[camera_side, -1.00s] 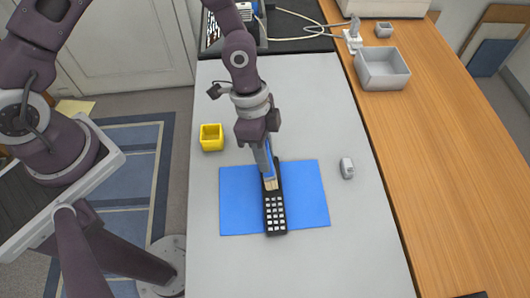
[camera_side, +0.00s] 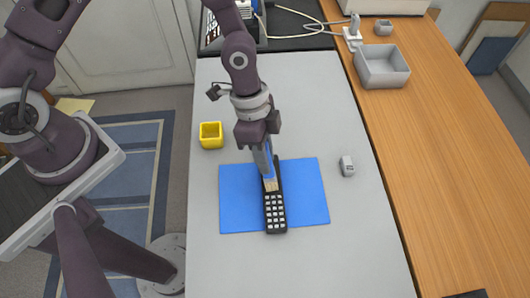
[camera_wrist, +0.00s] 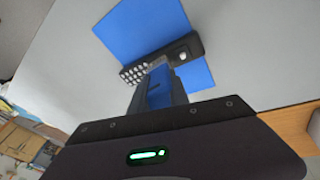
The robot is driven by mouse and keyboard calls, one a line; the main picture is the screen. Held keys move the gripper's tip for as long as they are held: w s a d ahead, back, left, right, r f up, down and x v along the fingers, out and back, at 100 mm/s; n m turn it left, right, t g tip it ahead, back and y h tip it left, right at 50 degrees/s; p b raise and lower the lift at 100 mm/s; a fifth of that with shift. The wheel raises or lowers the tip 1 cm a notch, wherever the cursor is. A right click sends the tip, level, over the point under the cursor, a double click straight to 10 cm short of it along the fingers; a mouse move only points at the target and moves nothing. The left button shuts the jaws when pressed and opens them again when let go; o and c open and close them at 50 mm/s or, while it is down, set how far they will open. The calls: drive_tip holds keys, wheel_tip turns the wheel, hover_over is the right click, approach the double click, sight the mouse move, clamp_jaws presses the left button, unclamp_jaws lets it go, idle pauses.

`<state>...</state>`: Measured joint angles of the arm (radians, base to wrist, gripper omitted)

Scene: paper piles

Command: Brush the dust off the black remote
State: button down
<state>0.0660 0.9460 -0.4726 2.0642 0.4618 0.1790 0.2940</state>
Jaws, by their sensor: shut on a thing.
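The black remote (camera_side: 275,212) lies on a blue mat (camera_side: 308,196), its pale buttons toward the near edge. It also shows in the wrist view (camera_wrist: 188,48), on the blue mat (camera_wrist: 142,22). My gripper (camera_side: 264,158) is above the remote's far half, pointing down, shut on a brush with a blue handle (camera_side: 268,160). The pale bristles (camera_side: 271,185) are at the remote's upper face and appear to touch it. In the wrist view the blue handle (camera_wrist: 158,88) is between my fingers and hides part of the remote. I cannot make out any dust.
A yellow open box (camera_side: 211,135) stands left of the mat. A small grey object (camera_side: 346,166) lies to the right. A grey bin (camera_side: 382,68) is on the wooden desk (camera_side: 430,150). The near part of the grey table (camera_side: 300,266) is clear.

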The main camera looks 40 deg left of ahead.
drive_tip(key=shift+w+a, duration=0.7)
drive_tip(key=shift+w, duration=0.05)
drive_tip(key=shift+s+d, duration=0.8)
drive_tip(key=shift+s, duration=0.05)
drive_tip(key=shift+w+a, duration=0.8)
drive_tip(key=shift+w, duration=0.05)
drive_tip(key=shift+s+d+f, duration=0.1)
drive_tip(key=shift+s+d, duration=0.7)
drive_tip(key=shift+s, duration=0.1)
drive_tip(key=shift+w+a, duration=0.4)
drive_tip(key=shift+w, duration=0.1)
drive_tip(key=shift+r, duration=0.2)
drive_tip(key=shift+r, duration=3.4)
